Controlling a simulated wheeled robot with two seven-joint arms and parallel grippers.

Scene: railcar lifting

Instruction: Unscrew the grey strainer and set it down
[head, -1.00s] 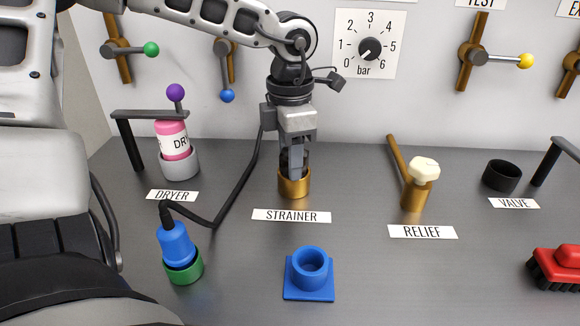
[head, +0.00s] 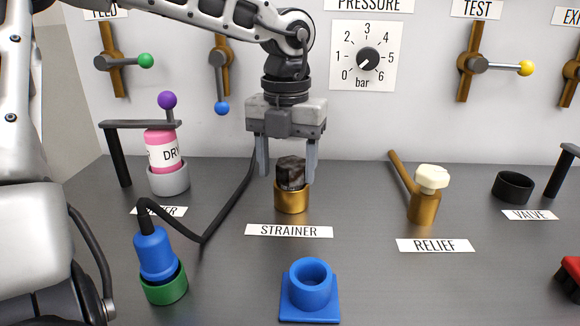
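The strainer (head: 291,172), a dark grey mottled piece, stands upright in a brass socket (head: 291,197) behind the STRAINER label (head: 289,231). My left gripper (head: 288,172) points down over it. Its two fingers are spread wide, one on each side of the strainer, with visible gaps to it. The lower part of the strainer is hidden inside the socket. My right gripper is not in the head view.
A blue socket on a square base (head: 311,287) stands in front of the strainer. A blue plug (head: 155,252) with a black cable sits in a green ring at left. The pink dryer (head: 162,151) and brass relief valve (head: 426,204) flank the strainer. Bench is clear around the blue socket.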

